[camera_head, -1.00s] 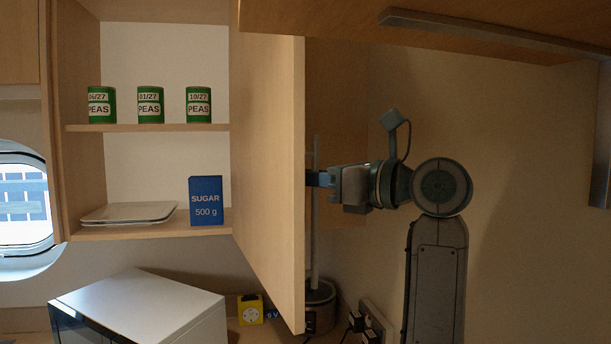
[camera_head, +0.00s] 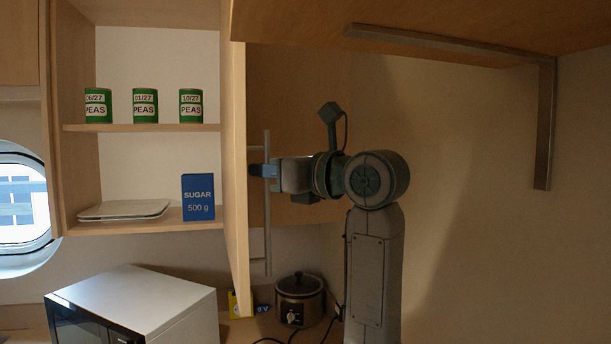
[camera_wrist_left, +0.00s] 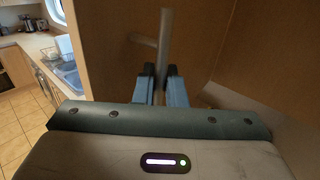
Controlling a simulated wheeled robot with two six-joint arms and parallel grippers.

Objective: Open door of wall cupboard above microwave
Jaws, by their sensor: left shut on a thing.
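The wall cupboard door (camera_head: 236,170) stands swung far open, seen nearly edge-on, to the right of the cupboard's shelves. Its long bar handle (camera_head: 267,235) is upright on the door's outer face. My left gripper (camera_head: 262,171) is shut on the handle. In the left wrist view the two blue fingers (camera_wrist_left: 160,85) close around the handle bar (camera_wrist_left: 164,45). The microwave (camera_head: 140,305) sits below the open cupboard. My right gripper is not in view.
The shelves hold green pea cans (camera_head: 145,106), a blue sugar box (camera_head: 198,197) and white plates (camera_head: 124,209). A metal bracket (camera_head: 545,120) hangs at the upper right.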

